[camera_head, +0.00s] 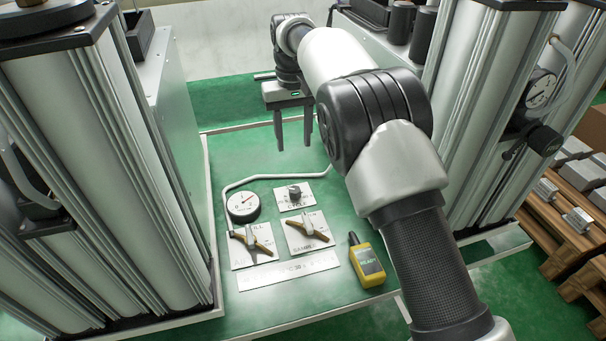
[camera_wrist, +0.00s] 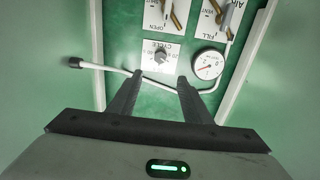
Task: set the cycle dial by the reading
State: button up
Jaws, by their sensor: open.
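The cycle dial is a dark knob (camera_head: 294,192) on a white plate (camera_head: 307,199) on the green panel. In the wrist view the knob (camera_wrist: 160,58) stands on its plate marked CYCLE, ahead of my fingertips. A round gauge (camera_head: 243,206) with a white face and a red needle is left of the dial in the head view; the gauge (camera_wrist: 208,64) is on the right in the wrist view. Its exact reading is too small to tell. My gripper (camera_head: 294,148) is open and empty, pointing down above the panel behind the dial, apart from it.
Two brass-coloured valve levers (camera_head: 252,241) (camera_head: 308,231) sit on white plates in front. A yellow device marked READY (camera_head: 367,262) stands at right. A white label strip (camera_head: 289,271) lies in front. A bent pipe (camera_head: 270,178) runs behind the gauge and dial. Tall columns (camera_head: 110,170) flank the panel.

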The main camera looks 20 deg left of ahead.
aim_at(295, 189)
notch_tip(295, 189, down, 17)
jog(key=b, duration=0.3)
jog(key=shift+f, duration=0.2)
jog(key=shift+c, duration=0.6)
jog(key=c, duration=1)
jog(key=shift+o, duration=0.2)
jog(key=shift+r+m, duration=0.1)
jog(key=shift+m, duration=0.2)
jog(key=m+p, duration=0.2)
jog(key=m, duration=0.2)
jog(key=shift+m, duration=0.3)
jog(key=m, duration=0.6)
jog(key=shift+a+p, duration=0.1)
jog(key=shift+p, duration=0.3)
jog(key=shift+m, duration=0.4)
